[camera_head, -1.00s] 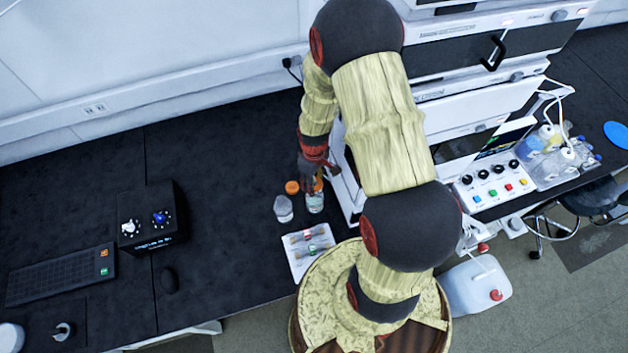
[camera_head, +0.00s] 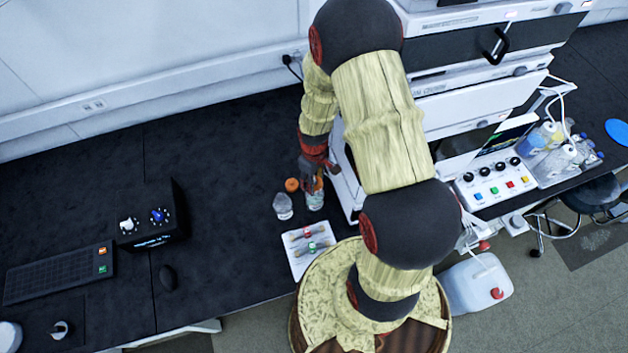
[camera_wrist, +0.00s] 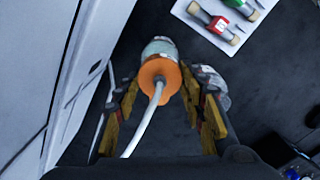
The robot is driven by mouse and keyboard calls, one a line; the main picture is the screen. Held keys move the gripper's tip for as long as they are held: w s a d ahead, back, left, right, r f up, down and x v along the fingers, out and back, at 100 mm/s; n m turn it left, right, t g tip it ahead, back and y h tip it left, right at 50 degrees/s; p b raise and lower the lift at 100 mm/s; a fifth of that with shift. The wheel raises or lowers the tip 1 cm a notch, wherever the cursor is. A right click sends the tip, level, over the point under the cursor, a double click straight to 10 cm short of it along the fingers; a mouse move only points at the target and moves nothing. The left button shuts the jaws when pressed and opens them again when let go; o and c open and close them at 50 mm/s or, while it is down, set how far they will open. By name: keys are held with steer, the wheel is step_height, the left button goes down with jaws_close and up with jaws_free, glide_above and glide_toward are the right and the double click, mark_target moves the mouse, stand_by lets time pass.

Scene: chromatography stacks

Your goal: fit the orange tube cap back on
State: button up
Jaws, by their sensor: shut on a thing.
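My gripper (camera_wrist: 168,98) is shut on an orange tube cap (camera_wrist: 150,72) with a white tube running up through it. The cap is over the mouth of a clear bottle (camera_wrist: 160,46) in the wrist view. I cannot tell whether it is seated or just above the rim. In the head view my gripper (camera_head: 316,180) points down over this bottle (camera_head: 315,200), hiding most of the cap. A second orange cap-like thing (camera_head: 292,185) is on the black bench, just left of my gripper.
A second clear bottle (camera_head: 283,207) stands close on the left. A white tray (camera_head: 304,262) with vials is in front. The white instrument stack (camera_head: 347,180) rises close on the right.

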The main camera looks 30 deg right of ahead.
steer(key=shift+f, duration=0.15)
steer(key=shift+f+b, duration=0.75)
steer(key=shift+f, duration=0.1)
steer(key=shift+f, duration=0.2)
steer(key=shift+f+b, duration=0.25)
steer(key=shift+b, duration=0.05)
steer(key=o, duration=1.3)
steer(key=shift+o, duration=0.3)
steer(key=o, duration=0.3)
